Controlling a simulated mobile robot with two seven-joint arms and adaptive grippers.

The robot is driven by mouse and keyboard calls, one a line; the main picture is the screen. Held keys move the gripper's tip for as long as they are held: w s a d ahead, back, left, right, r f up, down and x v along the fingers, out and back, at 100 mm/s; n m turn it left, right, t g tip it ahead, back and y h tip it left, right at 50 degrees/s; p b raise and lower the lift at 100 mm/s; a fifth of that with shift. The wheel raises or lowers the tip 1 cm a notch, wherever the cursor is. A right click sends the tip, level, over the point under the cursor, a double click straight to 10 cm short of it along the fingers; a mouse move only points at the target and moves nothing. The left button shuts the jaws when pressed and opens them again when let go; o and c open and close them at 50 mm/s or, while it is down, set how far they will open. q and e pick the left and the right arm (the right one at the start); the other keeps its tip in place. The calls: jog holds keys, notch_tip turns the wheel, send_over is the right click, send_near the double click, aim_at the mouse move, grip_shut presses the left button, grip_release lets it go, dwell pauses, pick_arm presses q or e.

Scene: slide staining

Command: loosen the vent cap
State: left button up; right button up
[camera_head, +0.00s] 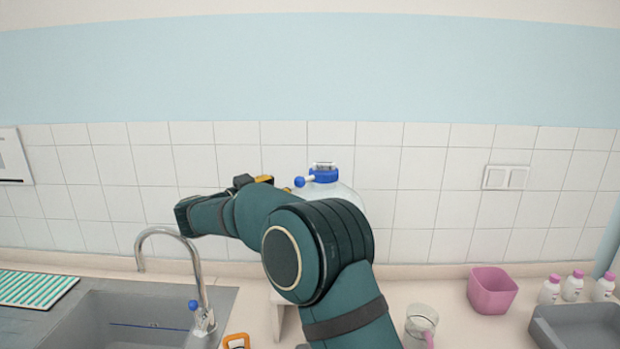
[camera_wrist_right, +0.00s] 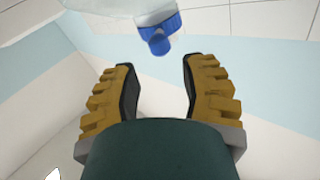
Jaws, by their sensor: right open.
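A clear bottle (camera_head: 345,196) with a blue main cap (camera_head: 324,175) stands behind my right arm, which hides most of it. A short pale stem runs left from its neck to a small round blue cap (camera_head: 299,181), seemingly the vent cap. My right gripper (camera_head: 272,185) is mostly hidden behind its own arm, just left of this small cap. In the right wrist view my right gripper (camera_wrist_right: 158,72) is open and empty. The small blue cap (camera_wrist_right: 159,43) shows just beyond and between its fingertips, apart from both, with the bottle (camera_wrist_right: 152,8) behind.
A sink (camera_head: 115,322) with a curved tap (camera_head: 196,270) lies to the left, beside a green striped mat (camera_head: 35,288). A glass beaker (camera_head: 421,322), pink bin (camera_head: 491,290), several small bottles (camera_head: 573,286) and a grey tray (camera_head: 580,325) stand to the right.

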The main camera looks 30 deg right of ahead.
aim_at(310, 176)
jog(key=p+x, duration=0.1)
jog(key=x, duration=0.9)
jog(key=shift+d, duration=0.4)
grip_shut()
